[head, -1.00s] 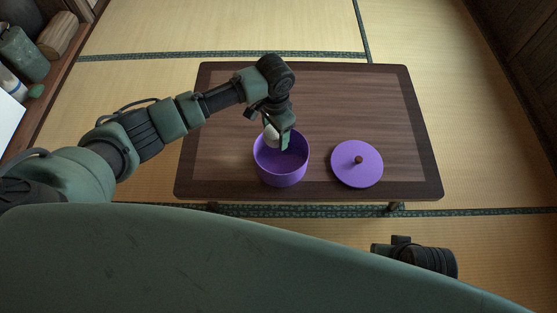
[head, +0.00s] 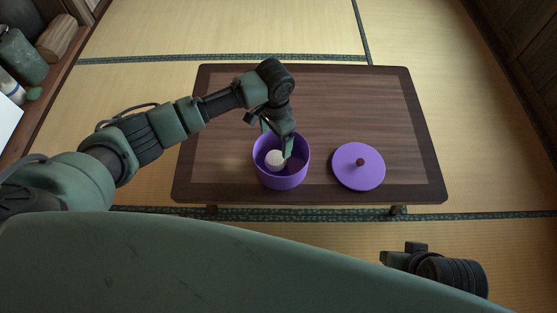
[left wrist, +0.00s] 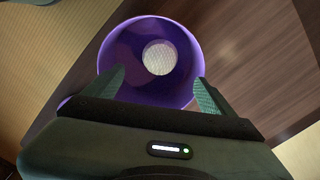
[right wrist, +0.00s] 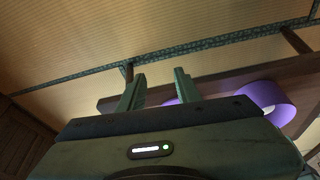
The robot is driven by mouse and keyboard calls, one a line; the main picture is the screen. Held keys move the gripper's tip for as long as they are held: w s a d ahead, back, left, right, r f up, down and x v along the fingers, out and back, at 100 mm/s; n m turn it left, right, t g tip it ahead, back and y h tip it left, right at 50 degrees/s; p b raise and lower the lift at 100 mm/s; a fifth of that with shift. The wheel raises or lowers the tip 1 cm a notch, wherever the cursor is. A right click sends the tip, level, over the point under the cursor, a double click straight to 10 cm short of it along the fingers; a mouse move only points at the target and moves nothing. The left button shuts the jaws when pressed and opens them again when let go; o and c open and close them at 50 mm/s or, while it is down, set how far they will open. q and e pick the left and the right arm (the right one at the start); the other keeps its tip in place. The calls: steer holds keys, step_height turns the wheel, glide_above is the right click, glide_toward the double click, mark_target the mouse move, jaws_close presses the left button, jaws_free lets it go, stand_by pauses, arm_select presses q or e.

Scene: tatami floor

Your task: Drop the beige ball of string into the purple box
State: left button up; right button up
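The beige ball of string (head: 275,160) is inside the round, open purple box (head: 282,181), which stands on the low table. In the left wrist view the ball (left wrist: 159,58) shows within the box (left wrist: 122,45), apart from the fingers. My left gripper (head: 276,146) is over the box opening, its fingers spread with nothing between them. It also shows in the left wrist view (left wrist: 160,90). My right gripper (right wrist: 160,85) is open and empty, low in front of the table; its fingertips are cut off or hidden in the head view.
The purple lid (head: 358,166) with a brown knob lies on the table, right of the box. The dark wooden table (head: 345,100) is clear at the back. A shelf (head: 62,88) with jars stands at the left.

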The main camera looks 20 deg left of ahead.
arm_select(q)
step_height(320, 180, up, 8)
steer(key=p, duration=0.2)
steer(key=shift+p, duration=0.3)
arm_select(e)
steer(key=shift+x, duration=1.95)
arm_select(q)
steer(key=shift+f, duration=0.15)
arm_select(e)
steer(key=shift+a, duration=0.1)
